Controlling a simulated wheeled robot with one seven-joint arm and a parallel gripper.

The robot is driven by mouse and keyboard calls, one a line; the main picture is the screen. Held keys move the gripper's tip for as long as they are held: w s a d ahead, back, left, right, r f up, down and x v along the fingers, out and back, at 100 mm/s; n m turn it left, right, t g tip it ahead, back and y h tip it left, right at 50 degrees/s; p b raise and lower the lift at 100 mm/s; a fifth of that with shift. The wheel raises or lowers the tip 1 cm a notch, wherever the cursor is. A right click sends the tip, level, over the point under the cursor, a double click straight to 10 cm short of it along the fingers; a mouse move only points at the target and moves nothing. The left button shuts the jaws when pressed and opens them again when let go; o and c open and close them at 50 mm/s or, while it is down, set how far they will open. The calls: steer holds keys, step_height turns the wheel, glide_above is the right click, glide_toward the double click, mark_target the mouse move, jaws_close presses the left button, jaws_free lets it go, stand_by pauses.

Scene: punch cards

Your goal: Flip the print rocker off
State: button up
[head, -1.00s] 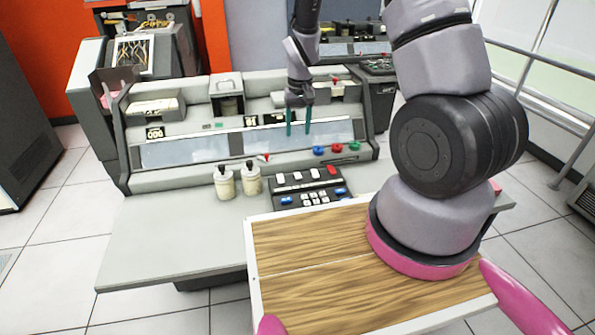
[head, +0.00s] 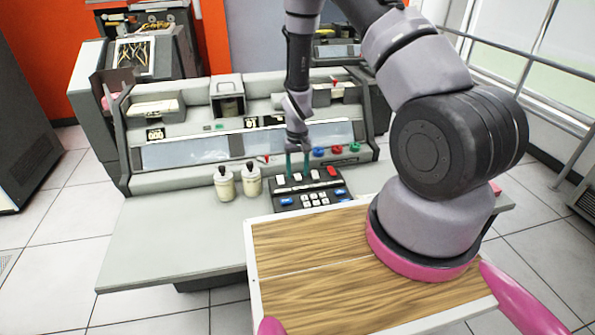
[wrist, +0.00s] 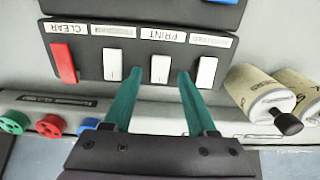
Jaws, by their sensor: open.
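The print rocker (wrist: 160,69) is a white rocker beside the upside-down PRINT label (wrist: 163,34) in the wrist view. It sits on a dark keypad panel (head: 318,205) on the console desk, in a row with other white rockers and a red one (wrist: 64,63) labelled CLEAR. My gripper (head: 298,168) is open and empty over the rocker row. In the wrist view its two green fingers (wrist: 156,72) lie on either side of the print rocker. I cannot tell the exact height of the tips or whether they touch the panel.
Two cream bottles with black tops (head: 224,184) (head: 252,180) stand left of the panel. Blue, red and green knobs (head: 337,150) line the console edge behind it. The desk's left part (head: 170,230) is clear. A wood-topped board (head: 300,280) lies in front.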

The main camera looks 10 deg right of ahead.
steer(key=shift+f, duration=0.2)
jaws_close()
steer(key=shift+s+t, duration=0.35)
steer(key=shift+t, duration=0.35)
steer(key=shift+s+t, duration=0.2)
steer(key=shift+t, duration=0.65)
steer(key=shift+s+t, duration=0.2)
steer(key=shift+t, duration=0.65)
jaws_free()
